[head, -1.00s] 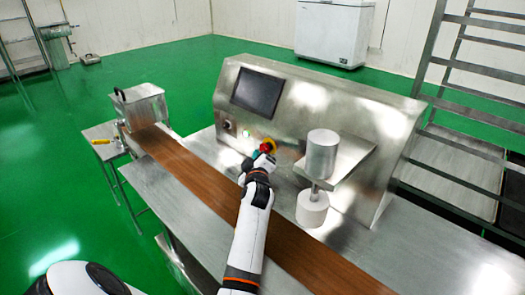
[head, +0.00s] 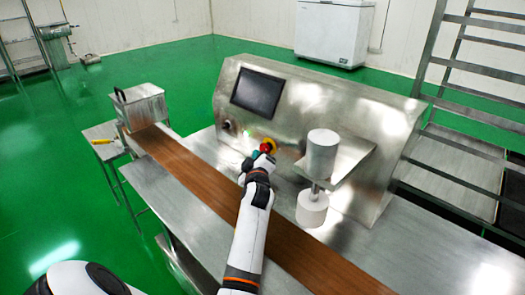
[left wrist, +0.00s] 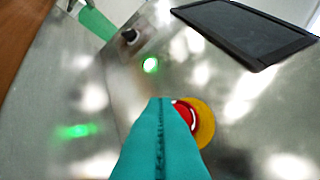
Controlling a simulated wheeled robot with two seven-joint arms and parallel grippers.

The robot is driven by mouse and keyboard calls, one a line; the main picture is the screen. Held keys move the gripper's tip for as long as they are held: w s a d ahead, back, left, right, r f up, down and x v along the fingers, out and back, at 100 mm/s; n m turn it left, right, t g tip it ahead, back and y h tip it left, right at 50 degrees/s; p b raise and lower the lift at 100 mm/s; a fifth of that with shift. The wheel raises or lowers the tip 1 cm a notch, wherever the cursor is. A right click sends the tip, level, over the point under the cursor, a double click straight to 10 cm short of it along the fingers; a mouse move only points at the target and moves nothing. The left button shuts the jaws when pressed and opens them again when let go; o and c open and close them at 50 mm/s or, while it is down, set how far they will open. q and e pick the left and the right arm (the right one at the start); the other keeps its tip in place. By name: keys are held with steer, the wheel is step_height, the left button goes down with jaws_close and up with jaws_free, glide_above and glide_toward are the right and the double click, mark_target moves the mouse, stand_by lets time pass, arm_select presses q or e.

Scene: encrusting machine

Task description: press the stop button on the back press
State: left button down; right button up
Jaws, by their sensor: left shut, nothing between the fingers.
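The back press is a steel machine with a sloping front panel (head: 330,110). Its stop button is a red mushroom knob on a yellow ring (head: 268,145). It also shows in the left wrist view (left wrist: 205,125), partly hidden behind my fingers. My left gripper (head: 259,159), with teal fingers, is shut and empty. Its tips (left wrist: 160,100) are right at the button and overlap its left side in the wrist view. I cannot tell whether they touch it. My right gripper is not in view.
A green lamp (left wrist: 150,65), a dark knob (left wrist: 130,36) and a black screen (head: 257,92) are on the panel. A white cylinder press head (head: 322,153) stands to the right of my gripper. A brown belt (head: 200,185) runs below my left arm.

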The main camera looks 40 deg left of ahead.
arm_select(q)
steer(key=shift+w+b, duration=0.4)
steer(key=shift+w, duration=0.05)
steer(key=shift+w+d+b, duration=0.1)
steer(key=shift+w+b, duration=0.25)
steer(key=shift+b, duration=0.1)
stand_by(0.5)
steer(key=shift+s+p, duration=0.55)
steer(key=shift+s, duration=0.25)
